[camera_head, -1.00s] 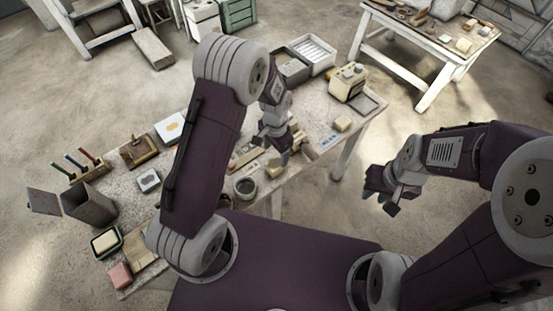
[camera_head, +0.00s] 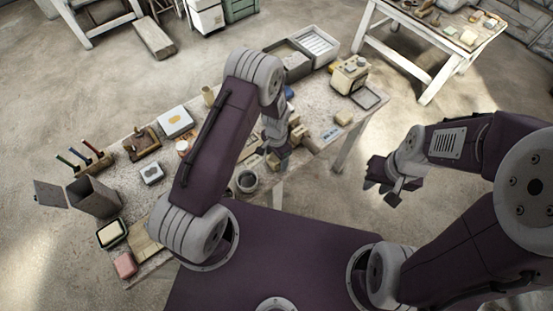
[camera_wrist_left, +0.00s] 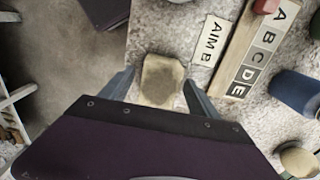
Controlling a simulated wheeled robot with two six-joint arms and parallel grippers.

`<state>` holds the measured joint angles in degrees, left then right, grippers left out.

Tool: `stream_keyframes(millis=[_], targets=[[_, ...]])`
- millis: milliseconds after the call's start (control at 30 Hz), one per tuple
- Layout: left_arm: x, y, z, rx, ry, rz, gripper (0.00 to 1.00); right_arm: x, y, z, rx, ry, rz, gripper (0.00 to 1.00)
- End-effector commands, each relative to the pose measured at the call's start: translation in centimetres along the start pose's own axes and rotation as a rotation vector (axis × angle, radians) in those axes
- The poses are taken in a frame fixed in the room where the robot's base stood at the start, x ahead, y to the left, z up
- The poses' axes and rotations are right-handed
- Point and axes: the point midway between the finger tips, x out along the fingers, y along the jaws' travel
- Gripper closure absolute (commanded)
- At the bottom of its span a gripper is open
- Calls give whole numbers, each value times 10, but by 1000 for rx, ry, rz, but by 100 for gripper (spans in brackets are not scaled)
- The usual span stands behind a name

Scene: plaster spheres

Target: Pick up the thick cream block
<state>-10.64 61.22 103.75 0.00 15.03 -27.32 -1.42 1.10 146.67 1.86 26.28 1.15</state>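A thick cream block (camera_wrist_left: 162,80) lies on the speckled table close to its edge in the left wrist view. My left gripper (camera_wrist_left: 158,84) is open, with one finger on each side of the block and small gaps showing. In the head view my left gripper (camera_head: 284,156) points down at the table's front edge, and the arm hides part of the area. A cream block (camera_head: 272,161) shows partly beside it there. My right gripper (camera_head: 382,186) is off the table's right side, with its fingers apart and nothing between them.
A strip lettered A to E (camera_wrist_left: 263,50) and a small label (camera_wrist_left: 209,40) lie right of the block. A blue object (camera_wrist_left: 297,92) stands further right. A round pot (camera_head: 247,181) is left of my left gripper. Another pale block (camera_head: 344,118) lies further right.

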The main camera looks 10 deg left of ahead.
Motion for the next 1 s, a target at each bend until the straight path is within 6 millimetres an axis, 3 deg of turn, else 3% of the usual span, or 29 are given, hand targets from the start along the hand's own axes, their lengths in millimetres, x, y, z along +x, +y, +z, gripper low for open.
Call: stream_keyframes(millis=[33, 233, 633, 867, 1000], targets=[[0, 0, 0, 0, 0, 0, 43, 0, 0, 0, 0, 0, 0, 72], [0, 0, 0, 0, 0, 0, 99, 0, 0, 0, 0, 0, 0, 72], [-6, 0, -1, 0, 3, -1, 100, 2, 0, 0, 0, 0, 0, 72], [-44, 0, -2, 1, 7, -3, 100, 11, 0, 1, 0, 0, 0, 72], [-60, 33, -13, 7, 4, -2, 100, 16, 0, 2, 0, 0, 0, 72]])
